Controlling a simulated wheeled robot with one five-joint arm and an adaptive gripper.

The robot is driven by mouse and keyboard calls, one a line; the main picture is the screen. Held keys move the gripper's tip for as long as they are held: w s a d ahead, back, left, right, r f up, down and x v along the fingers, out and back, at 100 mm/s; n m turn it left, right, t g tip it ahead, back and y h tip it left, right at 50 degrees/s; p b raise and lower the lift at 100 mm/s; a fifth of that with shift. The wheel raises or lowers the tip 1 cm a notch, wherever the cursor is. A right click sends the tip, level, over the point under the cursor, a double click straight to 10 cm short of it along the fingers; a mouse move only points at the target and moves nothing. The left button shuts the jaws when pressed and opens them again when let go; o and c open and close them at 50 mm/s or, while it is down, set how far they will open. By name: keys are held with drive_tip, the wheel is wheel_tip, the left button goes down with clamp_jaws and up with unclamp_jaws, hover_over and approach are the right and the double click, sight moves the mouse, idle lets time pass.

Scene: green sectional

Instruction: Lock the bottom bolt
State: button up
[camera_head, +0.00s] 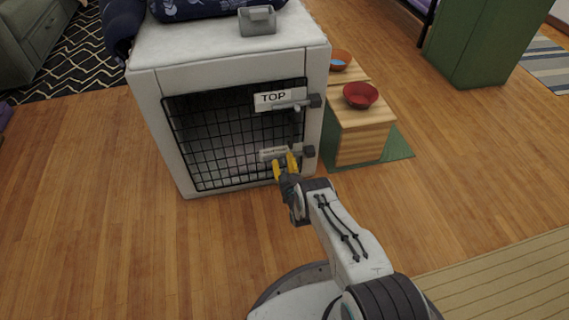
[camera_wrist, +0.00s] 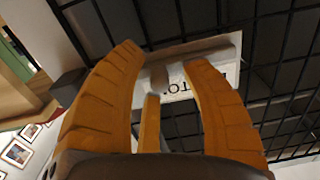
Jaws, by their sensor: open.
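The white crate (camera_head: 173,130) has a black wire-mesh door (camera_head: 220,140). The bottom bolt (camera_head: 300,153) is a grey bar low on the door's right side, beside a light label and a dark block. In the wrist view the bottom bolt (camera_wrist: 215,46) runs across the mesh, with a short grey knob (camera_wrist: 159,79) and a partly hidden label. My gripper (camera_head: 284,160) is open in front of it, its yellow fingers pointing at the bolt. In the wrist view the fingers of my gripper (camera_wrist: 163,58) lie on either side of the knob. I cannot tell whether they touch it.
The top bolt (camera_head: 292,104) sits higher on the door, by a label (camera_head: 272,98) reading TOP. A wooden stand (camera_head: 364,145) with a red bowl (camera_head: 360,95) and an orange bowl (camera_head: 340,60) stands right of the crate. The wooden floor (camera_head: 100,230) at left is clear.

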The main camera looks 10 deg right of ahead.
drive_tip(key=shift+c, duration=0.3)
drive_tip(key=shift+r, duration=0.1)
clamp_jaws()
